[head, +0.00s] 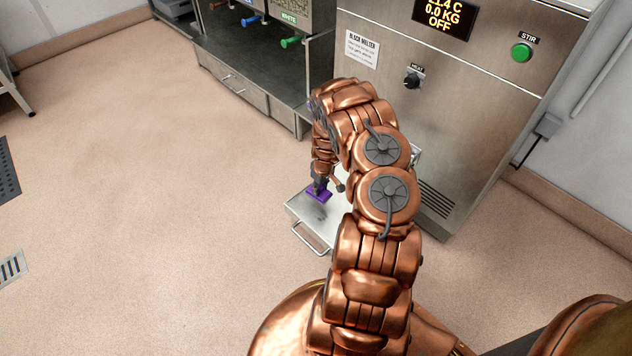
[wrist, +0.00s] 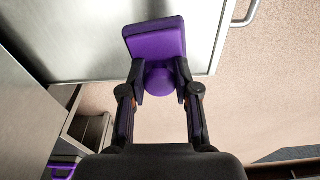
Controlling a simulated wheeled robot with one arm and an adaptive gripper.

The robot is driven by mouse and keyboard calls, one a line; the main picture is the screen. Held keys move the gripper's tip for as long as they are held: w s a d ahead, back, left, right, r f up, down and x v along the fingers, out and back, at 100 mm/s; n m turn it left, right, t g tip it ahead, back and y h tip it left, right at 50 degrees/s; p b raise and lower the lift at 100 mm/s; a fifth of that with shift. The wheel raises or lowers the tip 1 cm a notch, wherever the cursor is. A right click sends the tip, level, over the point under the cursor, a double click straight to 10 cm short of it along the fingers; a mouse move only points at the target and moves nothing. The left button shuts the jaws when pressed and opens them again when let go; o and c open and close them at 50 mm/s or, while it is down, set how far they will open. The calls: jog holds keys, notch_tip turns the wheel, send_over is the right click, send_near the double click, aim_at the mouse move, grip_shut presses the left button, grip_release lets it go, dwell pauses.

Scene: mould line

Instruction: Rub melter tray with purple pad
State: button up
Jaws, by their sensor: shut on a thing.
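The melter tray (head: 297,207) is a pale metal tray with a bar handle, pulled out low at the front of the melter. A dark smudge shows on its surface near the pad in the head view. My gripper (head: 319,188) is over the tray and shut on the purple pad (head: 321,195). In the wrist view my gripper (wrist: 160,85) has its fingers around the pad's rounded knob, and the pad's flat block (wrist: 155,40) lies over the tray (wrist: 90,40). I cannot tell whether the pad touches the tray. My arm hides part of the tray.
The floor (head: 150,180) at left is mostly clear.

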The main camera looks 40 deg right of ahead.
jog(key=shift+r+p, duration=1)
jog(key=shift+r, duration=0.3)
